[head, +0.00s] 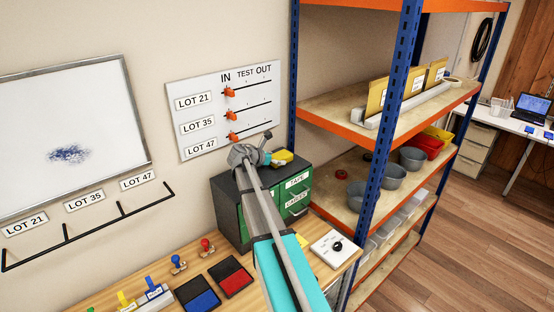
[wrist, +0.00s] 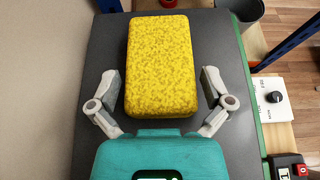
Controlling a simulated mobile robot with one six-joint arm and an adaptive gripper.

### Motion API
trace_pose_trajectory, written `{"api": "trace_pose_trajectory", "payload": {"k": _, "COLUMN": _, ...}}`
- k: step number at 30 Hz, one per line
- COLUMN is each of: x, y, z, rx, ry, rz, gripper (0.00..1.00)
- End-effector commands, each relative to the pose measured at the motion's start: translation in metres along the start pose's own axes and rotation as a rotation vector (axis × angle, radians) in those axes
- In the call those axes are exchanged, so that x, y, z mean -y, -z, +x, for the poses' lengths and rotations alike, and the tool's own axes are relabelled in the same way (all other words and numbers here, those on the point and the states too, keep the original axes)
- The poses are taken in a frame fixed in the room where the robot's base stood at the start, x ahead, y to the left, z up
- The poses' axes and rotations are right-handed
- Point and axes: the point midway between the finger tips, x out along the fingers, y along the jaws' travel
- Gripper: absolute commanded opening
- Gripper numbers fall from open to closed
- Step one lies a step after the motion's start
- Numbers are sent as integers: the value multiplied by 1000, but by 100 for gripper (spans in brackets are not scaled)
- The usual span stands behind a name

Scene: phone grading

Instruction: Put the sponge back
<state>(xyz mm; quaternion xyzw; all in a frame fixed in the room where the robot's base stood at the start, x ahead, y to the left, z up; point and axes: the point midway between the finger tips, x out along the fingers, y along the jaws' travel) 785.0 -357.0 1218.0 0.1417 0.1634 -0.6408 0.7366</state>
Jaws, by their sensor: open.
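The yellow sponge (wrist: 161,65) lies flat on the dark top of the green drawer cabinet (wrist: 98,45). In the head view the sponge (head: 283,156) shows partly behind my gripper, on the cabinet (head: 293,172). My gripper (wrist: 160,90) is open, with one finger on each side of the sponge's near half. A gap shows between each finger and the sponge. In the head view my gripper (head: 262,152) is above the cabinet top; its fingertips are small there.
A whiteboard (head: 60,140) with a blue smudge hangs on the left wall above a black rail (head: 90,226). Stamps and ink pads (head: 231,277) stand on the bench. A white dial box (head: 333,248) is right of the cabinet. A shelf rack (head: 382,110) stands close on the right.

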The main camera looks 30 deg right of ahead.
Motion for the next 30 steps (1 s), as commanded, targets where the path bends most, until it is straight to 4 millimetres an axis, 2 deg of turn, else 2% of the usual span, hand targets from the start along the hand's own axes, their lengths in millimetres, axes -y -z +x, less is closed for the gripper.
{"api": "trace_pose_trajectory", "payload": {"k": 8, "x": 0, "y": -3, "z": -2, "rx": 0, "ry": 0, "rz": 0, "gripper": 100}}
{"api": "trace_pose_trajectory", "payload": {"k": 11, "x": 0, "y": -4, "z": -10, "rx": 0, "ry": -1, "rz": -1, "gripper": 100}}
{"api": "trace_pose_trajectory", "payload": {"k": 30, "x": 0, "y": -5, "z": -105, "rx": 0, "ry": -3, "rz": 0, "gripper": 100}}
